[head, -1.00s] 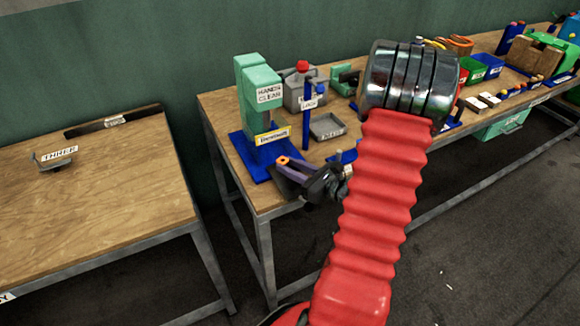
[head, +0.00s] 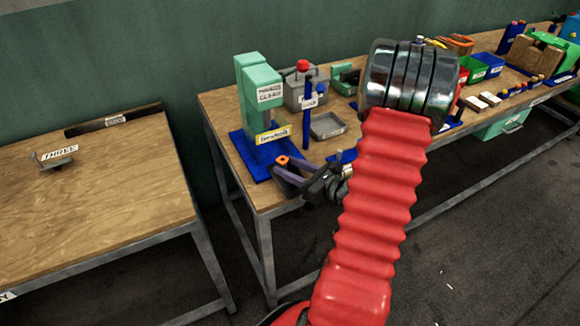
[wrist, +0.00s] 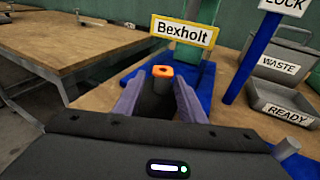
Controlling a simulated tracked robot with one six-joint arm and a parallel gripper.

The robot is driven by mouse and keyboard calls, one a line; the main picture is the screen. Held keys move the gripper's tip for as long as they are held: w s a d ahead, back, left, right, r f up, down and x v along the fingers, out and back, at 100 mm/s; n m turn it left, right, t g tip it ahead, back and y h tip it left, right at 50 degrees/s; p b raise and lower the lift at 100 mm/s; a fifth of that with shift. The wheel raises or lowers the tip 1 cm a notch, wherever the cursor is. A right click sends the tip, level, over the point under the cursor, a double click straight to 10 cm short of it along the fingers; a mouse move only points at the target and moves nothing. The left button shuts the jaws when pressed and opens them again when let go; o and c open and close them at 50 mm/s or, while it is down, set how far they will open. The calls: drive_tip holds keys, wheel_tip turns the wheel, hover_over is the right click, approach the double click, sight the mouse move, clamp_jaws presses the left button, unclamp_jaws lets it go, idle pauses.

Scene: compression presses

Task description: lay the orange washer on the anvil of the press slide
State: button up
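The orange washer (wrist: 163,71) is a small ring with a dark hole. It appears to sit flat on top of a dark grey post (wrist: 163,90), which looks like the anvil, in front of the press labelled Bexholt. The washer also shows in the head view (head: 282,160), at the front of the press's blue base (head: 250,160). My gripper (wrist: 160,80) has its purple fingers spread on either side of the post, with a visible gap to the washer on each side. It also shows in the head view (head: 288,172). Where the post meets the slide is hidden.
The green press column (head: 258,95) rises behind the washer. A blue post with a LOCK sign (wrist: 250,50) stands to the right. A READY tray (wrist: 285,103) and a WASTE bin (wrist: 280,62) lie beyond it.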

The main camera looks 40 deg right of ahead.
drive_tip(key=shift+o, duration=0.9)
drive_tip(key=shift+d+r, duration=0.1)
drive_tip(key=shift+s+d+r, duration=0.1)
drive_tip(key=shift+s+d, duration=0.05)
drive_tip(key=shift+s, duration=0.3)
drive_tip(key=s+d+r, duration=0.1)
drive_tip(key=s, duration=1.1)
drive_tip(key=shift+s+r, duration=0.3)
drive_tip(key=shift+r, duration=0.1)
